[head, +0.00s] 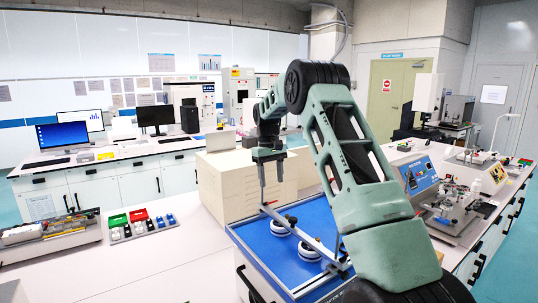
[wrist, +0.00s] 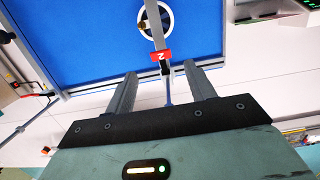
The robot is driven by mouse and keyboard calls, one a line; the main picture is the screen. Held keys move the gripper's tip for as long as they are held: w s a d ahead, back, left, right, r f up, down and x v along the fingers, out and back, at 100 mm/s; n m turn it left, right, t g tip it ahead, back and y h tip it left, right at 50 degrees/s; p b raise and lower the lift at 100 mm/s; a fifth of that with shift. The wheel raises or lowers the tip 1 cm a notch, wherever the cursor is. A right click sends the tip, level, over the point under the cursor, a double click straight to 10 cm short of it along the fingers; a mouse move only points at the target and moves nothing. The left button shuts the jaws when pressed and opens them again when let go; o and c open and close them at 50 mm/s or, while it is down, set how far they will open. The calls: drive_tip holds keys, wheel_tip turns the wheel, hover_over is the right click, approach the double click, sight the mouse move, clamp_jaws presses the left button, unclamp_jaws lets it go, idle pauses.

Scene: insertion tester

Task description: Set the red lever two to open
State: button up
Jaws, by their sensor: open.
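A red tag marked 2 (wrist: 161,56) sits on a grey bar in the wrist view, with a small black piece just below it. The bar runs up across a white ring with a dark centre (wrist: 155,20) on a blue panel (wrist: 85,40). My gripper (wrist: 160,70) is open, its two fingers apart on either side of the black piece, with nothing visibly held. In the head view my gripper (head: 272,182) points down above the far left edge of the blue panel (head: 255,238). A small red spot there (head: 270,203) lies just below the fingertips. Contact cannot be told.
Two white round fittings (head: 283,226) stand on the panel, partly under a long grey bar. A beige box (head: 225,190) stands behind the panel. Instruments (head: 415,177) stand at the right, beyond my arm.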

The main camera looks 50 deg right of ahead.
wheel_tip(320, 180, up, 11)
drive_tip(key=w+b, duration=0.1)
drive_tip(key=shift+w+d+r, duration=0.15)
drive_tip(key=shift+w+r, duration=0.05)
drive_tip(key=shift+w, duration=0.1)
drive_tip(key=shift+c, duration=0.3)
